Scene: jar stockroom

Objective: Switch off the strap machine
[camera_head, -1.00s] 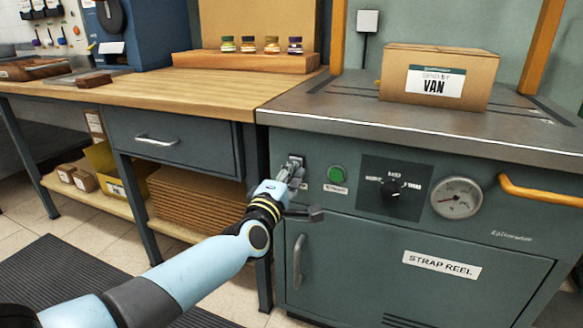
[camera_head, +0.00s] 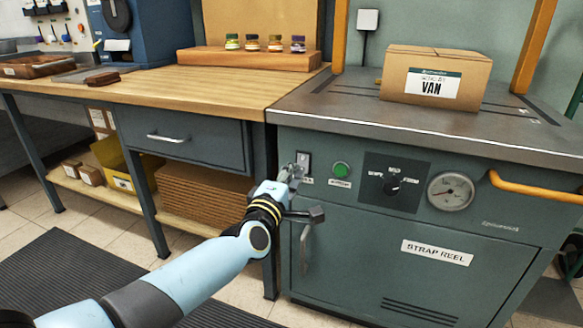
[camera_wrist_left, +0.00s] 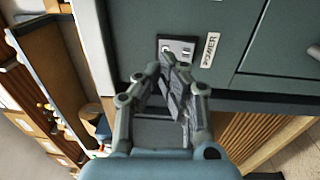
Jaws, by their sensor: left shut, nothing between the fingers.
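The strap machine (camera_head: 350,245) is a grey-green cabinet with a steel top. Its power switch (camera_head: 303,159) sits in a small plate at the front's upper left; it also shows in the left wrist view (camera_wrist_left: 186,51), beside the POWER label (camera_wrist_left: 211,50). I cannot tell which way the switch is set. My left gripper (camera_head: 294,171) is shut and empty, just below and left of the switch; its fingertips (camera_wrist_left: 167,60) partly overlap the switch plate in the wrist view. I cannot tell whether they touch it. My right gripper is not in view.
A green button (camera_head: 341,169), a mode dial (camera_head: 392,188) and a gauge (camera_head: 450,191) lie right of the switch. An orange handle (camera_head: 535,190) sticks out farther right. A carton (camera_head: 434,75) stands on top. A wooden workbench (camera_head: 200,85) adjoins at left.

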